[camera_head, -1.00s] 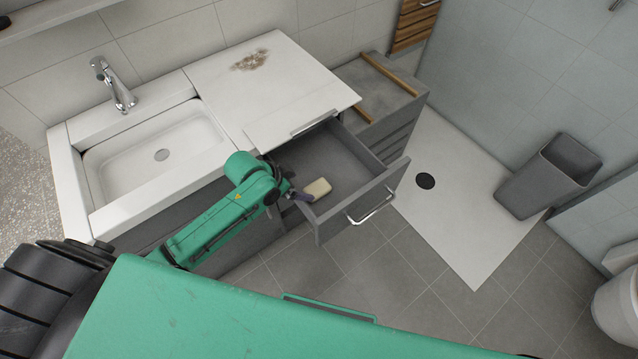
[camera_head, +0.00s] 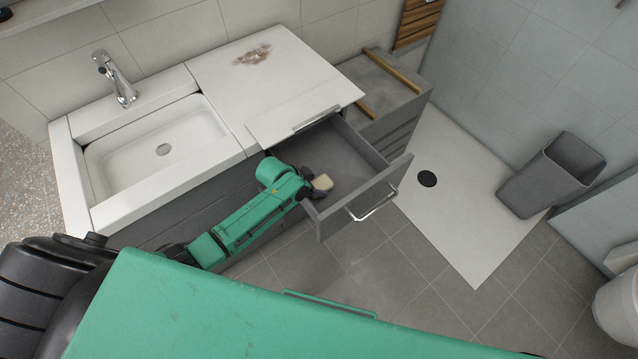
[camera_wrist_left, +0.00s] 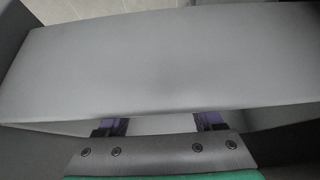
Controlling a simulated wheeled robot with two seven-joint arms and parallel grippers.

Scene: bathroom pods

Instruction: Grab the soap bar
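The cream soap bar (camera_head: 322,182) lies in the open grey drawer (camera_head: 352,158), near its left front corner. My left gripper (camera_head: 316,192) reaches into the drawer from the left and covers part of the soap. In the left wrist view the two dark fingers (camera_wrist_left: 161,124) stand well apart, so it is open. A paler patch shows between them; I cannot tell whether it is the soap or the drawer floor. A broad grey panel, seemingly the drawer front (camera_wrist_left: 150,60), fills most of that view. My right gripper is not in view.
The drawer front with its metal handle (camera_head: 374,206) juts out over the tiled floor. The white countertop (camera_head: 285,85) overhangs the drawer's back, beside the sink (camera_head: 160,150). A grey bin (camera_head: 550,175) stands at the right. Floor in front of the drawer is clear.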

